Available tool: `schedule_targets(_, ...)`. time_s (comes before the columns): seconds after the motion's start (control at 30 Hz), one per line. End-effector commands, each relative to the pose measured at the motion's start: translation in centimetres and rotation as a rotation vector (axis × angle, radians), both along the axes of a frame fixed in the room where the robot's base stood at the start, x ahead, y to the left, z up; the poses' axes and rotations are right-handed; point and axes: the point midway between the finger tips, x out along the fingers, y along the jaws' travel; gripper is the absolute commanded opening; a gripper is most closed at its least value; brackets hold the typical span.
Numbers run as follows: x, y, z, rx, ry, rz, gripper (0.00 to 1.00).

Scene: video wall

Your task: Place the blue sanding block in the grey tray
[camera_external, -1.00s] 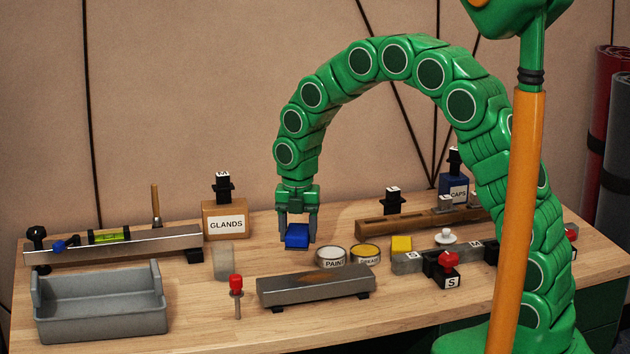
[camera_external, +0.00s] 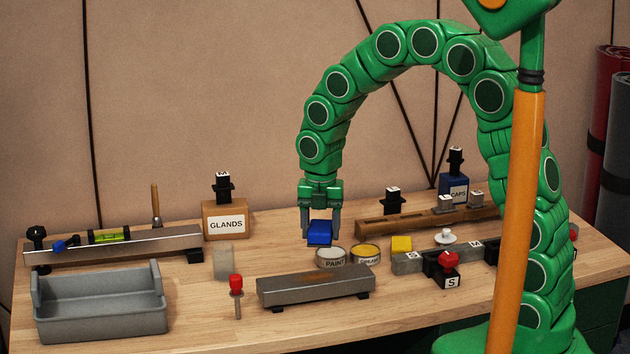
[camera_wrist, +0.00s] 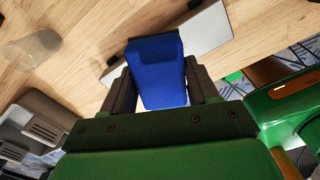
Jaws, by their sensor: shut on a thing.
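The blue sanding block (camera_external: 319,232) is between the fingers of my gripper (camera_external: 320,228), which is shut on it. The block is held up off the table, behind the paint tin. In the wrist view the blue block (camera_wrist: 158,75) fills the space between the two dark fingers. The grey tray (camera_external: 102,317) stands empty at the front left of the table, well to the left of my gripper. It has raised end walls and an open top.
A metal bar on feet (camera_external: 315,287) and a red-topped tool (camera_external: 236,295) lie between the block and tray. A clear cup (camera_external: 223,263) stands near the tray.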

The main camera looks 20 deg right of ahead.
Motion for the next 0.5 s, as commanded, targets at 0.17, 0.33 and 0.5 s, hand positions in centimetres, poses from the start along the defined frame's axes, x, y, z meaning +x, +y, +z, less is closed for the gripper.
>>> schedule_targets(0.17,1.5,1.8,0.0,0.001,0.000,-0.064,0.25)
schedule_targets(0.33,3.6,4.7,0.4,0.001,-0.002,-0.176,0.25)
schedule_targets(0.5,5.4,8.0,0.7,0.000,-0.001,-0.289,0.25)
